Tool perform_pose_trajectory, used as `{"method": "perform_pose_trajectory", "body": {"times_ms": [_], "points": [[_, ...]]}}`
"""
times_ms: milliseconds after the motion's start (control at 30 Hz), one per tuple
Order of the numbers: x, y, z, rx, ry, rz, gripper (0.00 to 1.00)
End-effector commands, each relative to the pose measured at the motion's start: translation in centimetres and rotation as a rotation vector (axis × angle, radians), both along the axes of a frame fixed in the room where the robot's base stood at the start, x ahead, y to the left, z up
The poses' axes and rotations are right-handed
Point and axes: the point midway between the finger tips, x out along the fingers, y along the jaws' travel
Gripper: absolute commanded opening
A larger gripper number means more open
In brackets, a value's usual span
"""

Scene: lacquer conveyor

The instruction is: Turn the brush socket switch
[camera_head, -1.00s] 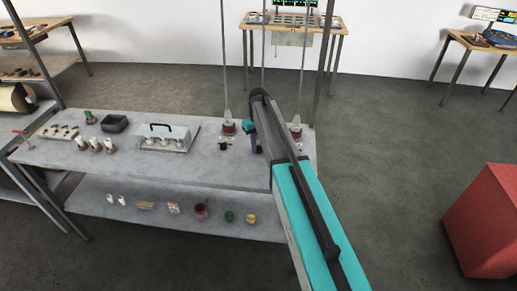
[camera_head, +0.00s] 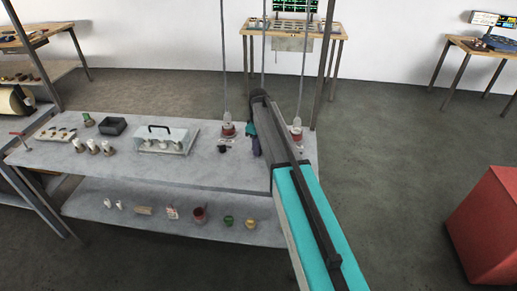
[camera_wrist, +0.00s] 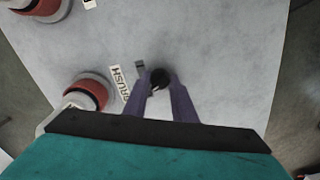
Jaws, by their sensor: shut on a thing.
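The brush socket switch is a small black round knob (camera_wrist: 160,77) on the grey tabletop in the wrist view, beside a white label reading BRUSH (camera_wrist: 122,80). My gripper (camera_wrist: 161,88) has its two purple fingers on either side of the knob, shut on it. In the head view my gripper (camera_head: 254,146) is at the right part of the table, largely covered by my arm. A red and grey round socket (camera_wrist: 88,92) stands left of the label in the wrist view.
Another red round socket (camera_wrist: 40,8) is at the upper left of the wrist view. In the head view, a clear case with a black handle (camera_head: 166,138) stands left on the table (camera_head: 222,170). Thin vertical rods rise behind. A red box (camera_head: 485,225) stands at right.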

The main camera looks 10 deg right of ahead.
Motion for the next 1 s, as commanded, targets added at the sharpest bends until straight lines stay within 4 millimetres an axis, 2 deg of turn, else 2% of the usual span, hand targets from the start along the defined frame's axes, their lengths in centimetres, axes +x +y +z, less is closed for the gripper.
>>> {"method": "perform_pose_trajectory", "body": {"times_ms": [300, 333, 400, 433, 800, 1000], "points": [[0.0, 0.0, 0.1, 0.000, 0.000, 0.003, 0.02], [0.0, 0.0, 0.1, 0.000, 0.000, 0.002, 0.29], [0.0, 0.0, 0.0, 0.000, 0.000, 0.002, 0.41], [0.0, 0.0, 0.0, 0.000, 0.000, 0.002, 0.43], [0.0, 0.0, 0.1, 0.000, 0.000, 0.001, 0.43], [0.1, 0.0, 1.1, 0.000, -0.001, 0.001, 0.43]]}}
